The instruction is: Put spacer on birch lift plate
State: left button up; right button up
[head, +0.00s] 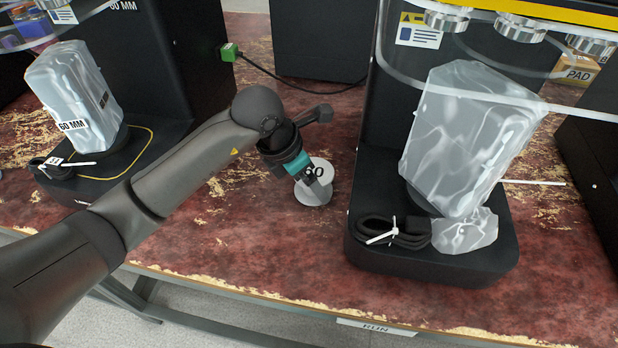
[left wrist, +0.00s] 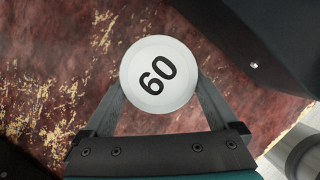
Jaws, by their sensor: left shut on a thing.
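The spacer (head: 314,192) is a pale grey spool with a white top marked 60. It is upright at the middle of the worn red bench, between two black machines; I cannot tell whether its base touches the bench. My left gripper (head: 308,172) is shut on it, and in the left wrist view the fingers (left wrist: 160,95) grip the spacer (left wrist: 158,78) from both sides. The right machine's base (head: 440,268) carries a bagged, cloudy block (head: 470,135). No plate marked birch can be made out. My right gripper is out of view.
A coiled black cable (head: 392,232) and a small bag (head: 465,230) lie on the right machine's base. The left machine holds a bagged item (head: 72,90) labelled 60 MM. Clear curved guards hang above. Bare bench (head: 270,250) lies in front of the spacer.

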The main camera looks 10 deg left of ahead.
pick_arm(q)
jog(key=shift+f, duration=0.1)
jog(key=o, duration=1.1)
